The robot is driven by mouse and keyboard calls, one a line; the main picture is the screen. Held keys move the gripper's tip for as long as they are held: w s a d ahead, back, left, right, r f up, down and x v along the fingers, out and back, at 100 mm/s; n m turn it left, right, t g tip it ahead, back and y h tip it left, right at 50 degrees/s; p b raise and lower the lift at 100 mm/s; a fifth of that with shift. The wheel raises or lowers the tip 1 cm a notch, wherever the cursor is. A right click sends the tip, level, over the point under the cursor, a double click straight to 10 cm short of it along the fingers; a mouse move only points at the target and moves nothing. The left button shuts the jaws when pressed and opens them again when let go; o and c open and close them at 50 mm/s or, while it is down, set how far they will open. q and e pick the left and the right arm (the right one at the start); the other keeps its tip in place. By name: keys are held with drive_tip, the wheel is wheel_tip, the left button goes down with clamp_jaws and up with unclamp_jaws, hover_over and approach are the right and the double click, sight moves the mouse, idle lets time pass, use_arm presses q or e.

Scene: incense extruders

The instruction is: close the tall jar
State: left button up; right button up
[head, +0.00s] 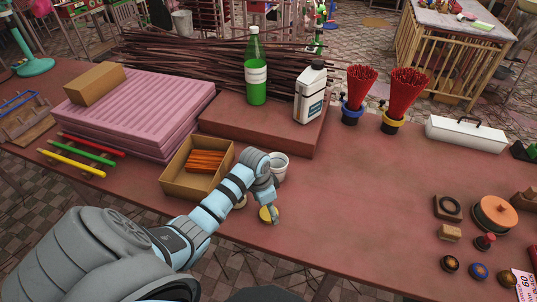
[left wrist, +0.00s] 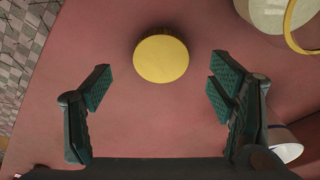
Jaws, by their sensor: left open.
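A round yellow-topped piece (left wrist: 161,58), apparently a lid, lies on the red-brown table between and ahead of my left gripper's fingers (left wrist: 161,90). It also shows in the head view (head: 267,215), partly covered by the gripper (head: 272,212). The left gripper is open and empty, its two dark green pads apart. A pale container with a yellow ring (left wrist: 280,12) is cut off at the upper right of the left wrist view. A white pot (head: 279,166) stands behind the left gripper. I cannot tell for sure which is the tall jar. My right gripper is out of view.
A cardboard box with orange sticks (head: 170,187) stands left of the arm. A raised slab (head: 225,127) behind holds a green bottle (head: 256,75) and a white bottle (head: 311,95). The table's front edge is close.

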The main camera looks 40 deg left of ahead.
sight(268, 213)
use_arm(q)
drive_tip(key=f, duration=0.3)
drive_tip(key=shift+w, duration=0.2)
drive_tip(key=c, duration=0.8)
drive_tip(key=shift+r, duration=0.1)
wheel_tip(268, 213, up, 10)
drive_tip(key=shift+p, duration=0.5)
